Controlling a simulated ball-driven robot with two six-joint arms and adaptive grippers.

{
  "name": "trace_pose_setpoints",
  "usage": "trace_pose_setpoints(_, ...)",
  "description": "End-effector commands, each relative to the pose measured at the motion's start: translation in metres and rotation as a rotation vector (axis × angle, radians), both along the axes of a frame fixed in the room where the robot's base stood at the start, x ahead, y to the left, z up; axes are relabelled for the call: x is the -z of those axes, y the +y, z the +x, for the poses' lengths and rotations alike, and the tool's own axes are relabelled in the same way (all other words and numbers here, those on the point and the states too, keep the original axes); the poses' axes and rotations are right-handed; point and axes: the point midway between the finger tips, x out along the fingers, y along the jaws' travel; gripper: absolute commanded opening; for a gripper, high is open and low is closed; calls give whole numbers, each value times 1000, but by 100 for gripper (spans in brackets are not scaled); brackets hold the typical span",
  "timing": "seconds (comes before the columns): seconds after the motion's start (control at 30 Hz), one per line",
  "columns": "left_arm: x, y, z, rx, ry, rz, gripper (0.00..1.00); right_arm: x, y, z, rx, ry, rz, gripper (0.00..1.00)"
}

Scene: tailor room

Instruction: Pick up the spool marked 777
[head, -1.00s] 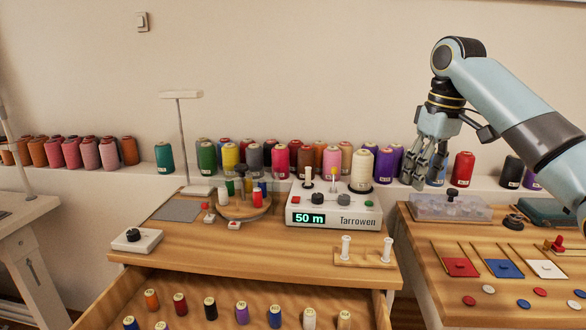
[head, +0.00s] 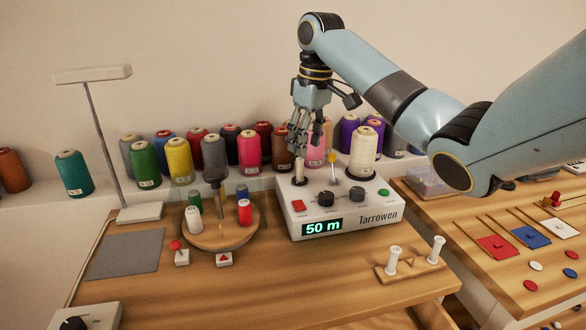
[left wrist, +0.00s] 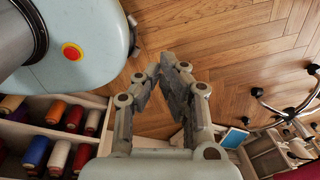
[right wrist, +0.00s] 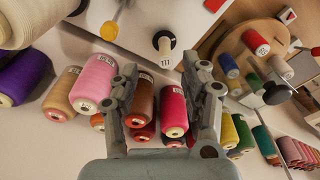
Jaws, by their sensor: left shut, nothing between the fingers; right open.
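A small pale spool (head: 299,171) with a dark base stands upright at the left rear of the white Tarrowen winder (head: 350,216). In the right wrist view the small spool (right wrist: 164,42) shows end-on, with a mark that looks like three repeated digits, likely 777. My right gripper (head: 306,150) is open and empty, pointing down, just above and behind the small spool in the head view. Its fingers (right wrist: 163,78) are apart, with the small spool beyond them. My left gripper (left wrist: 166,68) is shut and empty over the floor, beside the drawer of spools.
A large cream cone (head: 363,150) stands on the winder's right, near a yellow-tipped lever (head: 334,156). A round wooden stand (head: 223,237) holds several small spools to the left. Several thread cones line the ledge behind. A pin rack (head: 411,272) lies in front.

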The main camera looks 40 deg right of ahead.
Motion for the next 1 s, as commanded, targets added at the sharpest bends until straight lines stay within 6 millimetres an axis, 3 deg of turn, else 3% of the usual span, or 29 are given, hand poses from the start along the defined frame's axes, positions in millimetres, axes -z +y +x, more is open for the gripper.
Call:
trace_pose_setpoints(0.17,3,-17,-8,-8,10,-20,0,16,2,3,0,0,1,46)
trace_pose_setpoints(0.5,7,-2,26,2,-41,-3,0,61,7,14,0,0,0,46)
trace_pose_setpoints(0.77,7,-2,15,0,-24,-3,0,64,7,14,-1,0,0,46)
trace_pose_setpoints(1.0,8,-4,8,-1,-12,-4,0,64,6,14,-1,0,0,17)
